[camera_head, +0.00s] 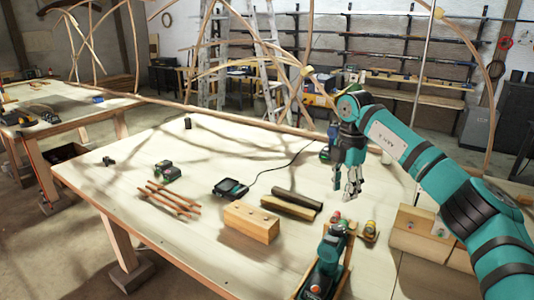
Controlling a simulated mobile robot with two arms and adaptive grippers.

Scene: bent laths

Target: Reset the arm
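My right arm, teal and black, comes in from the lower right in the head view. Its gripper (352,190) points down above the right part of the wooden table (130,205). The grey fingers are small and seen at an angle, so I cannot tell whether they are open or shut. I see nothing clearly held between them. My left arm and gripper are not in view.
Near the gripper are a wooden block (250,222), dark bars (297,198), a black device with a cord (230,188) and a teal power tool (326,262). Thin sticks (172,198) lie further left. Bent laths (305,75) arch behind. The table's left part is mostly clear.

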